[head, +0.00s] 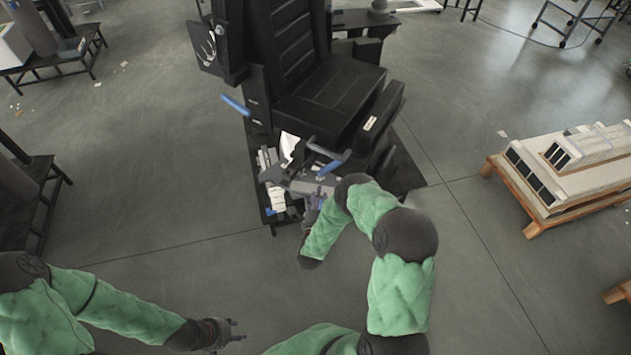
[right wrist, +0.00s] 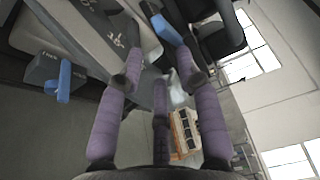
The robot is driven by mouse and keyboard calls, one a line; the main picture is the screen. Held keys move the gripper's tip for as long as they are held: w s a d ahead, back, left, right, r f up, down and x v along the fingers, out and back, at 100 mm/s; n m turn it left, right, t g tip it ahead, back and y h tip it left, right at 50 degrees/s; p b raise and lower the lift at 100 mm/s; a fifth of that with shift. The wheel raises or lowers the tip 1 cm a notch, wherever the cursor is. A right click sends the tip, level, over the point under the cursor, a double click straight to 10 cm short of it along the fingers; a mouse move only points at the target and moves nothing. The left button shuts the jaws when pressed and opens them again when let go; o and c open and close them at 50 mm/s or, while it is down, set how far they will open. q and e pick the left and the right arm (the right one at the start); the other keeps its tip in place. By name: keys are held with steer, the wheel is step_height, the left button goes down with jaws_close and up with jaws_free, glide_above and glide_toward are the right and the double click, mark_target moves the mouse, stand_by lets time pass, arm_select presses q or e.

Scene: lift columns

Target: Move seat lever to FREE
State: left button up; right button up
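A black seat (head: 325,95) stands on a dark base in the head view. One blue lever (head: 235,104) sticks out at its left. Another blue lever (head: 329,168) is low at its front, close to my right gripper (head: 316,200). In the right wrist view, a blue lever (right wrist: 65,82) sits on a grey block with small white lettering, left of the fingers. A second blue lever (right wrist: 167,30) lies beyond the fingertips. My right gripper (right wrist: 160,70) is open, its purple fingers spread and empty. My left gripper (head: 232,331) is low in the head view, away from the seat, finger ends apart.
An open tray of small parts (head: 272,212) is at the seat's lower left. A wooden pallet with pale units (head: 545,190) stands at the right. Dark tables (head: 50,65) stand at the left.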

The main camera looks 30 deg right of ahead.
mark_target(322, 176)
steer(key=b+x, duration=0.2)
steer(key=x, duration=0.7)
steer(key=shift+w+d, duration=0.15)
jaws_close()
